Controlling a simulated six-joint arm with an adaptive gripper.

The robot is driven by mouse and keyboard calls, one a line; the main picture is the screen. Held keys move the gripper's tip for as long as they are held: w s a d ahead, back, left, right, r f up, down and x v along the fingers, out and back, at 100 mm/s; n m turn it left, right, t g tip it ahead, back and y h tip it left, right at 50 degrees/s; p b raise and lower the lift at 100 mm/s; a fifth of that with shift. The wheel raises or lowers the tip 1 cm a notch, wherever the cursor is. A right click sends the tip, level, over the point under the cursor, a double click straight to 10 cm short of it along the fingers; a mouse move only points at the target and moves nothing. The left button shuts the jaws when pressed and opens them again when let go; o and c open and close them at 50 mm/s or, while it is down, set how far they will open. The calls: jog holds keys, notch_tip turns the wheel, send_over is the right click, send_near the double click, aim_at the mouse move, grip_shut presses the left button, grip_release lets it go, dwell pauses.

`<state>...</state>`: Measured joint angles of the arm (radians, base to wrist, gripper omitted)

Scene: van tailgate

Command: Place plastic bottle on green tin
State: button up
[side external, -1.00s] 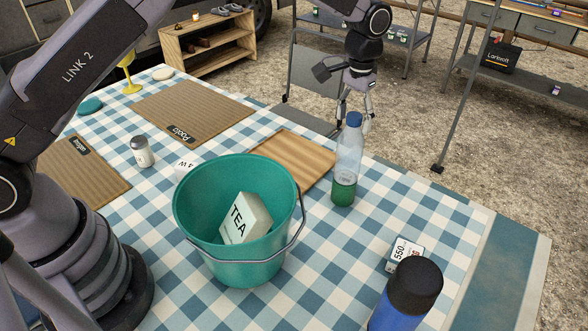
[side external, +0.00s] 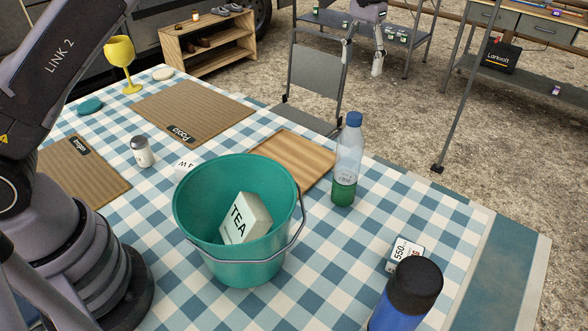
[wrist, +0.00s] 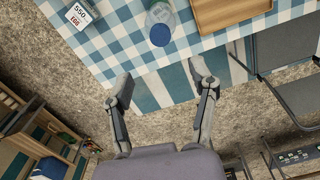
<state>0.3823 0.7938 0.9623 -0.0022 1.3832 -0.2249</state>
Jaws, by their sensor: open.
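The plastic bottle (side external: 348,163), clear with a blue cap and green liquid at the bottom, stands upright on the checked table near its far edge. Its blue cap and clear body (wrist: 160,30) show from above in the wrist view. My gripper (side external: 362,55) is open and empty, above and apart from the bottle, at the top of the side view. In the wrist view my gripper's fingers (wrist: 161,78) are spread over the table's edge. A pale greenish box marked TEA (side external: 246,218) leans inside the teal bucket (side external: 245,274); I cannot tell whether it is the green tin.
A wooden board (side external: 292,158) lies left of the bottle. A shaker (side external: 142,151), ribbed mats (side external: 190,108) and a yellow goblet (side external: 121,54) are farther left.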

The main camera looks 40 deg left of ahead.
jog(key=s+a+r+n+t, duration=0.1)
jog(key=s+a+r+t, duration=0.2)
jog(key=s+a+r, duration=1.3)
jog(key=s+a+f+t, duration=0.1)
jog(key=s+f, duration=0.3)
jog(key=s, duration=0.6)
jog(key=s+a+f+t, duration=0.1)
jog(key=s+a+f, duration=0.3)
jog(key=s, duration=0.6)
jog(key=shift+s+f+n+t, duration=0.15)
jog(key=shift+s+n+t, duration=0.15)
jog(key=shift+s+n, duration=0.1)
